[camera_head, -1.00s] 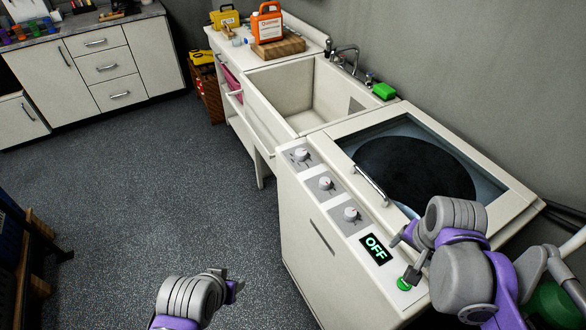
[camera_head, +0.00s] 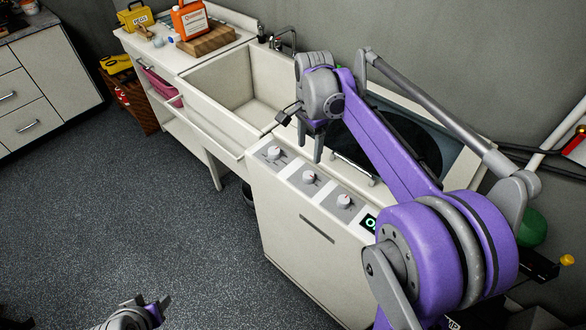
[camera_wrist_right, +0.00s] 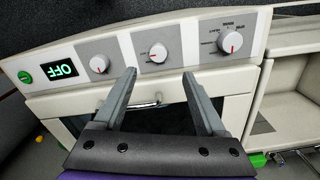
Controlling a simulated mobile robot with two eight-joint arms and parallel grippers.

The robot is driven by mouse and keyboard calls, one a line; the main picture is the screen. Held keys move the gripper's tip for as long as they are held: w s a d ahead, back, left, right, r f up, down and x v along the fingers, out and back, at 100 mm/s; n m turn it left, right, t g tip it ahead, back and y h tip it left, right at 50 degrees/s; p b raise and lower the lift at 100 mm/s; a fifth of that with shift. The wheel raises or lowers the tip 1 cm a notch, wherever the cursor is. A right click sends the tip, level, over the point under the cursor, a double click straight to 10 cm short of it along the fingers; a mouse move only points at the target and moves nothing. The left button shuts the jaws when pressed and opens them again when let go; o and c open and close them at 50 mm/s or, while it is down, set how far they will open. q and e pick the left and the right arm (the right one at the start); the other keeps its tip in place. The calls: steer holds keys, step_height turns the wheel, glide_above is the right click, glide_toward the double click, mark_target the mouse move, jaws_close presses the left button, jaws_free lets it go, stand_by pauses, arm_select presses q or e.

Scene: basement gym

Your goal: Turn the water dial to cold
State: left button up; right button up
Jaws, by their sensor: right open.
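The white washer's control panel has three white knob dials: a far one (camera_head: 273,153), a middle one (camera_head: 308,177) and a near one (camera_head: 343,201). The right wrist view shows them upside down: the far dial (camera_wrist_right: 230,42) at right, ringed with several labels, the middle dial (camera_wrist_right: 158,53), and the near dial (camera_wrist_right: 99,64). Their labels are too small to read. My right gripper (camera_head: 303,128) is open and empty above the far end of the panel, touching no dial. In the wrist view its fingers (camera_wrist_right: 159,75) straddle the area below the middle dial. My left gripper (camera_head: 151,306) is at the bottom edge; its jaws are unclear.
The display (camera_wrist_right: 62,70) reads OFF beside a green button (camera_wrist_right: 25,76). A sink (camera_head: 232,85) adjoins the washer's far side. Floor (camera_head: 180,220) is clear in front.

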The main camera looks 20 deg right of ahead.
mark_target(309, 174)
step_height(309, 174, down, 10)
steer(key=shift+s+d+f, duration=0.15)
steer(key=shift+f, duration=0.1)
stand_by(0.3)
jaws_close()
